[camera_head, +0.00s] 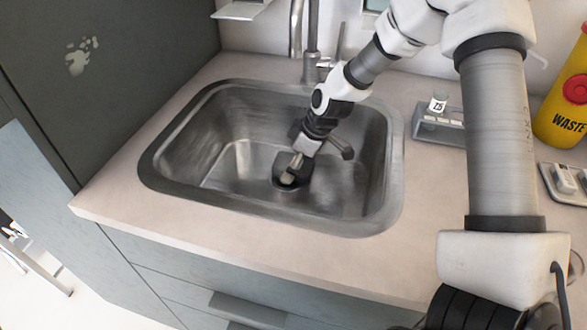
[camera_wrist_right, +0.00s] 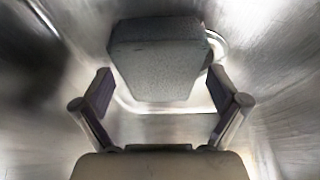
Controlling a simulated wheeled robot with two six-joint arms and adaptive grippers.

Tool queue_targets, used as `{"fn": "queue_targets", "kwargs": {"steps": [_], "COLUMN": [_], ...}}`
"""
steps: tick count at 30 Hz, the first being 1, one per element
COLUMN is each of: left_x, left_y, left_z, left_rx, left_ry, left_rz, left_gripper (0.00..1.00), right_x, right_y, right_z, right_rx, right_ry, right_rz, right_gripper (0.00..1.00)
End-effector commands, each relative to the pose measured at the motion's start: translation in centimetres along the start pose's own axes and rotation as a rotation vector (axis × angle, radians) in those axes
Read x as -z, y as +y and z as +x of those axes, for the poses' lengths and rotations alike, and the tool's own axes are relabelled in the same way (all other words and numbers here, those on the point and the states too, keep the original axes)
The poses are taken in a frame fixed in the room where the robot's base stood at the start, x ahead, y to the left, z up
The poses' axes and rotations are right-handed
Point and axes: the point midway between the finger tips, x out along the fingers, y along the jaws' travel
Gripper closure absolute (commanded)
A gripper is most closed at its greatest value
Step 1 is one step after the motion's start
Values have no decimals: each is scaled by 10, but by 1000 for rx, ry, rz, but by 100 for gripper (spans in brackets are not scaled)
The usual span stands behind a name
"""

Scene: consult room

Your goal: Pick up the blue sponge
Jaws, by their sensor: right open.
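The sponge (camera_wrist_right: 157,62) shows in the right wrist view as a grey-blue block with a paler near face. It lies in the metal sink (camera_head: 170,190), ahead of my right gripper (camera_wrist_right: 160,92). The two fingers are spread wide, with the sponge centred between and just beyond their tips; a gap shows on both sides. In the head view my right gripper (camera_head: 292,172) reaches down into the basin near its bottom. There the sponge cannot be told apart from the gripper and the dark area around it. My left gripper is out of view.
The basin walls and rim surround my right gripper. The tap (camera_head: 312,45) stands behind the sink, close to my right arm. A grey rack with a small vial (camera_head: 438,102) and a yellow waste bin (camera_head: 567,115) stand to the right. The counter left of the sink is clear.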

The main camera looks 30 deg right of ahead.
Motion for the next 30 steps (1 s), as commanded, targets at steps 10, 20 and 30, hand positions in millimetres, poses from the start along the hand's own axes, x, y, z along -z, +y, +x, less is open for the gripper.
{"fn": "queue_targets", "kwargs": {"steps": [10,20,30], "left_x": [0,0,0], "left_y": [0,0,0], "left_z": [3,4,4], "left_rx": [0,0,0], "left_ry": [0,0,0], "left_rz": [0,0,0], "left_gripper": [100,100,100], "right_x": [-1,-2,-2], "right_y": [0,0,0], "right_z": [2,4,4], "right_rx": [0,0,0], "right_ry": [0,0,0], "right_rz": [0,0,0], "right_gripper": [3,3,45]}}
